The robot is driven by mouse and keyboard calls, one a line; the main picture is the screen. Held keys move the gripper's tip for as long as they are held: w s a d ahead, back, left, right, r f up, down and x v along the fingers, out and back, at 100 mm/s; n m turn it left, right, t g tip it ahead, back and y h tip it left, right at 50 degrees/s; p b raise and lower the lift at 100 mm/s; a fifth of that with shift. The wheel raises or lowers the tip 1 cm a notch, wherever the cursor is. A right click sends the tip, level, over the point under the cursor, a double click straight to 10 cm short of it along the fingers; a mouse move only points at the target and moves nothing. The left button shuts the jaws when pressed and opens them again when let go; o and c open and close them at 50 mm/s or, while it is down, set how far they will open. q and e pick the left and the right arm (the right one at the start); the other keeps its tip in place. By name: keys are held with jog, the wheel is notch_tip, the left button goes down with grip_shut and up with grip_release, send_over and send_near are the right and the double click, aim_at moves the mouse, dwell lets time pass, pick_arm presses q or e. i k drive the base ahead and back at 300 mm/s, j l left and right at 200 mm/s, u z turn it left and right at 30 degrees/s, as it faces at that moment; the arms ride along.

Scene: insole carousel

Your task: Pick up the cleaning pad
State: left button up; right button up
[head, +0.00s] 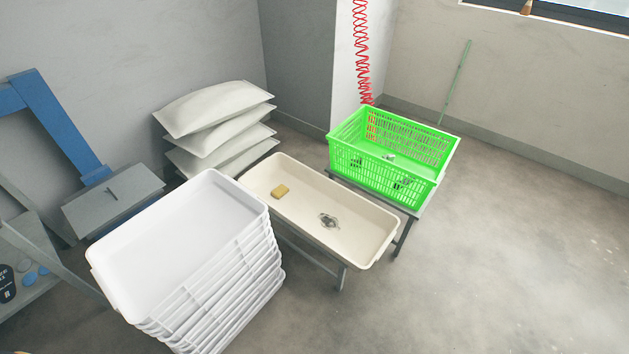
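A small yellow block that looks like the cleaning pad (280,191) lies on the floor of the long cream tray (345,235), left of its middle. A crumpled grey, metallic-looking thing (328,221) lies in the same tray, to the right of the yellow block and apart from it. Nothing covers the yellow block. Neither of my grippers shows in the head view, so I cannot see their state or where they are.
The tray rests on a low metal stand (340,277). A bright green crate (385,170) with small items stands behind it. Stacked white trays (165,250) stand front left, with piled sacks (212,108) behind. The floor at right (520,260) is clear.

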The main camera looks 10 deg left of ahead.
aim_at(281, 190)
jog(key=i+l+u, duration=0.1)
jog(key=l, duration=0.3)
jog(key=i+l+u, duration=0.15)
jog(key=l, duration=0.3)
jog(key=i+l+u, duration=0.1)
jog(key=l, duration=0.35)
jog(key=i+l+u, duration=0.15)
jog(key=l, duration=0.3)
jog(key=u, duration=2.1)
jog(key=l, duration=0.1)
